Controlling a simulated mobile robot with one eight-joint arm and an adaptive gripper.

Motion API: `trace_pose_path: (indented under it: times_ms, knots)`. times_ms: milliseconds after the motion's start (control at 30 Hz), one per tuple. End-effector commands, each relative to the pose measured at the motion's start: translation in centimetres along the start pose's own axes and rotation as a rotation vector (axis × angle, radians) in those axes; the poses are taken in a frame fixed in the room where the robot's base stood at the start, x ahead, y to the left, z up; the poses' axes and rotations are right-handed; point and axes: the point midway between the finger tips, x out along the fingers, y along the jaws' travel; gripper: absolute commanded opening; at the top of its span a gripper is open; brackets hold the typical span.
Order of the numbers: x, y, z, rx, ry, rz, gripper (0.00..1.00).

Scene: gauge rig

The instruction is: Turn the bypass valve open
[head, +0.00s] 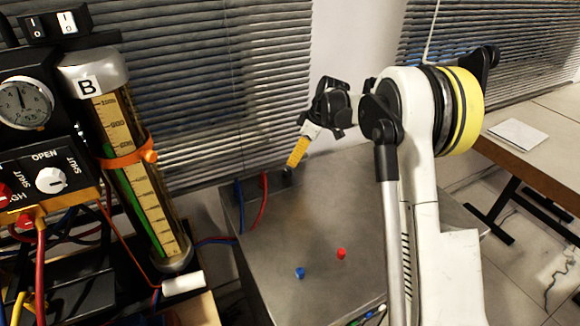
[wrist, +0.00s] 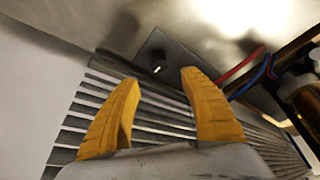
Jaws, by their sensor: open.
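My gripper (head: 297,153) points down near the back edge of the metal table in the head view. Its yellow fingers (wrist: 159,78) stand wide apart and empty in the wrist view. A small black knob with a white mark (wrist: 158,65) sits on a dark plate beyond the gap between the fingertips, apart from them. In the head view a white knob (head: 50,180) is on the panel at the left, with OPEN above it and SHUT on both sides; my gripper is far to its right. I cannot read which knob is the bypass valve.
A round gauge (head: 24,103) and a tilted glass column marked B (head: 135,165) stand at the left. Red and blue hoses (head: 264,205) run at the table's back edge. A blue cap (head: 300,273) and a red cap (head: 341,254) lie on the otherwise mostly clear metal table (head: 300,225).

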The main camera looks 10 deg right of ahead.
Motion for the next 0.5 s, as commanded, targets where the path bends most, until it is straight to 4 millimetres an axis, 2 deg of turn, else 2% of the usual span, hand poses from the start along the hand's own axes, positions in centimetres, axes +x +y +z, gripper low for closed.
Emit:
trace_pose_path:
  times_ms: [100,200,500]
  knots:
    - [-2.0,0.0,0.0,0.0,0.0,0.0,0.52]
    - [-3.0,-0.1,0.0,-0.001,0.0,-0.001,0.52]
    - [-3.5,0.0,0.0,-0.001,0.0,0.0,0.52]
